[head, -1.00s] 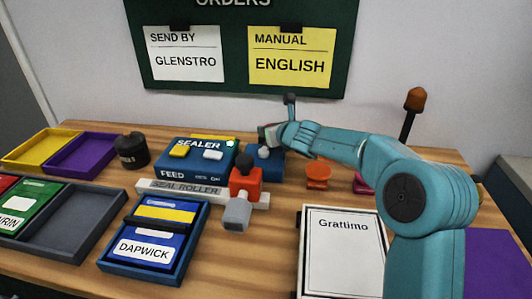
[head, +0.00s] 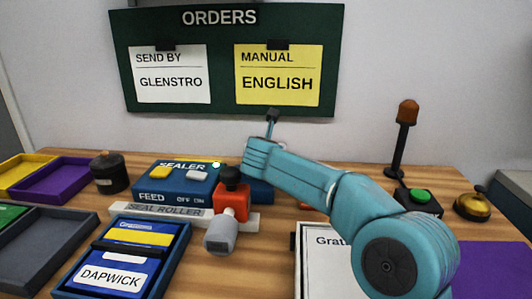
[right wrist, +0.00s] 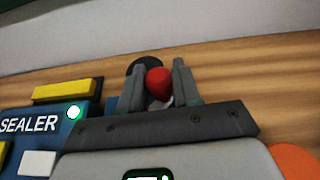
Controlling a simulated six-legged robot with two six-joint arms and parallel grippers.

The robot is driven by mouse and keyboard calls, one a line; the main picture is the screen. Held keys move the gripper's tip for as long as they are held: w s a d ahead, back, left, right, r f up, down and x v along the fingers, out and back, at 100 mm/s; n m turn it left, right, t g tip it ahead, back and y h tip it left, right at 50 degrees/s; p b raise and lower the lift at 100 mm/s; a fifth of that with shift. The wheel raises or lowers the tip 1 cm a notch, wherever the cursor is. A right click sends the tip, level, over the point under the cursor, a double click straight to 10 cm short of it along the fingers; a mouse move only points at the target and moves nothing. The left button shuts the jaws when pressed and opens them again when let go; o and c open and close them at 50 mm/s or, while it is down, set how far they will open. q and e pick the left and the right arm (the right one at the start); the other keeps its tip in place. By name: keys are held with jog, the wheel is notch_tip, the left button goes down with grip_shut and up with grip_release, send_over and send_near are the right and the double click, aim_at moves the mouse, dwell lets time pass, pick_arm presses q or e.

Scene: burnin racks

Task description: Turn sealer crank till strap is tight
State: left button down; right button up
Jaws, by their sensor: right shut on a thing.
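The blue sealer (head: 178,184) stands at the back middle of the table, with a yellow button, a white switch and a lit green-white lamp. In the right wrist view the sealer (right wrist: 30,125) is at the left and its lamp glows green. My right gripper (right wrist: 158,82) is shut on the red crank knob (right wrist: 158,82), which sits between its two grey fingers. A dark round part shows just behind the knob. In the head view my right arm hides the crank and fingertips. I cannot make out the strap or its tightness. My left gripper is out of view.
The seal roller (head: 157,210) with a red block and grey end lies before the sealer. A blue tray (head: 172,262) holds the DAPWICK pack. A black pot (head: 108,174), a green button (head: 420,195) and a brass bell (head: 472,206) stand around.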

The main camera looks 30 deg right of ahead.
dwell(0.4)
jog(key=o, duration=1)
jog(key=shift+r, duration=0.1)
jog(key=shift+c, duration=0.2)
notch_tip(320, 180, up, 20)
jog(key=p, duration=1.2)
